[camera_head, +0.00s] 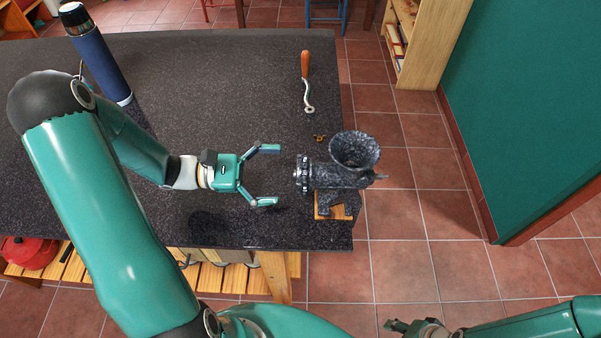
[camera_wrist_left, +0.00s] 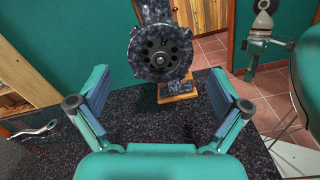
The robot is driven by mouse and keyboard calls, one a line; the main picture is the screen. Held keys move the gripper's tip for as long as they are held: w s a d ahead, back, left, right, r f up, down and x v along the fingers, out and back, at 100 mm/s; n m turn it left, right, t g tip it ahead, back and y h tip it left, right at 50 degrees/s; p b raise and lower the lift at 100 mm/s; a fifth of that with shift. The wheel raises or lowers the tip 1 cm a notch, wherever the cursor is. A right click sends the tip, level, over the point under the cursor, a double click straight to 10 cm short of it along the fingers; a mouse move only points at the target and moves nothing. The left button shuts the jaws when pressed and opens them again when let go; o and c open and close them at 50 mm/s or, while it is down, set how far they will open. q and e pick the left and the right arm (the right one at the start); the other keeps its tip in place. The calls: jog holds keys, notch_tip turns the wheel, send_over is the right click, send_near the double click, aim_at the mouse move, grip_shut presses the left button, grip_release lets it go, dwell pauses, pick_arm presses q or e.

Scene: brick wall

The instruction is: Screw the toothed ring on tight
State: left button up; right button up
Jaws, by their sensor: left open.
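A speckled dark grinder (camera_head: 341,172) with a funnel top stands at the right edge of the dark counter. The toothed ring (camera_head: 301,173) sits on the grinder's left-facing mouth. In the left wrist view the ring (camera_wrist_left: 160,53) faces me, around a plate with several holes. My left gripper (camera_head: 265,175) is open and empty, its fingers pointing at the ring with a gap between. In the left wrist view its two pads (camera_wrist_left: 158,100) stand wide apart, nearer to me than the ring. My right gripper (camera_head: 395,326) is low at the bottom of the head view, off the counter; its fingers are too small to judge.
A crank with an orange handle (camera_head: 306,80) lies behind the grinder. A small brass wing piece (camera_head: 320,138) lies near the funnel. A tall blue bottle (camera_head: 98,58) stands at the back left. The counter (camera_head: 215,80) is mostly clear in the middle.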

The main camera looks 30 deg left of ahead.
pick_arm(q)
jog(key=shift+x, duration=1.7)
jog(key=shift+c, duration=0.2)
